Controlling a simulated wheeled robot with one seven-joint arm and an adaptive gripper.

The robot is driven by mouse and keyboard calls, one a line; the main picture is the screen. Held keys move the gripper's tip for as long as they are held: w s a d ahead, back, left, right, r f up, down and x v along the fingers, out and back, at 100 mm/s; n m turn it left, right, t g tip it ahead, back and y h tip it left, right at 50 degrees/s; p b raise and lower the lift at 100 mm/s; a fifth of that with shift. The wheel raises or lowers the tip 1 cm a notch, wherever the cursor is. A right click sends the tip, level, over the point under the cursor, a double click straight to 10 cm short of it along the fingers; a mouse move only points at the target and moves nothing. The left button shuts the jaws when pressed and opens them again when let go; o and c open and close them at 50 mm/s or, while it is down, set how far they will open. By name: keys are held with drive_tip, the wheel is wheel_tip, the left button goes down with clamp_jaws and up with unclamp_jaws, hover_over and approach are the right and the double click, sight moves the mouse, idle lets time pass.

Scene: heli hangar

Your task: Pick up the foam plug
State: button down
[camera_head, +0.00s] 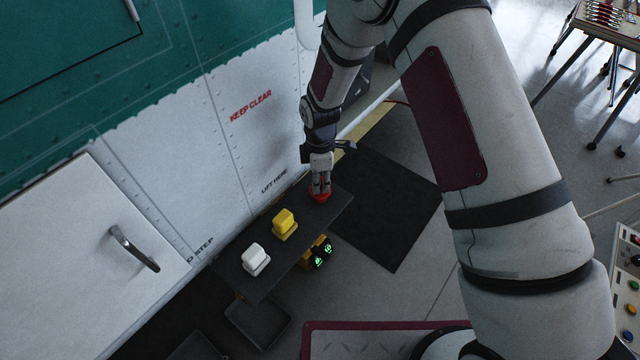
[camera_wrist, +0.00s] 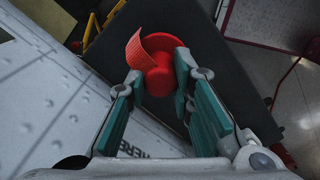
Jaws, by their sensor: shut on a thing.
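A red plug with a round body and a curved, ribbed flap (camera_wrist: 150,50) sits between the fingertips of my gripper (camera_wrist: 160,80). I take it to be the foam plug. In the head view the red plug (camera_head: 320,197) shows at the far right end of a narrow dark shelf (camera_head: 240,277), with my gripper (camera_head: 320,188) pointing down over it. The fingers are shut on its sides. I cannot tell whether its underside touches the shelf. The fingers hide part of its body.
A yellow block (camera_head: 285,222) and a white block (camera_head: 255,257) stand on the same shelf, nearer the left. The white and green helicopter side (camera_head: 190,120) runs close behind the shelf. A dark mat (camera_head: 385,205) lies on the floor at right.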

drive_tip(key=shift+r, duration=0.6)
wheel_tip(320, 180, up, 2)
drive_tip(key=shift+w+r+b, duration=0.1)
drive_tip(key=shift+b, duration=0.3)
drive_tip(key=s+d, duration=0.2)
drive_tip(key=s, duration=0.5)
drive_tip(key=s+d+r, duration=0.1)
drive_tip(key=s+d, duration=0.2)
drive_tip(key=s, duration=0.5)
drive_tip(key=shift+d+r, duration=0.2)
drive_tip(key=shift+d, duration=0.1)
drive_tip(key=shift+r, duration=0.1)
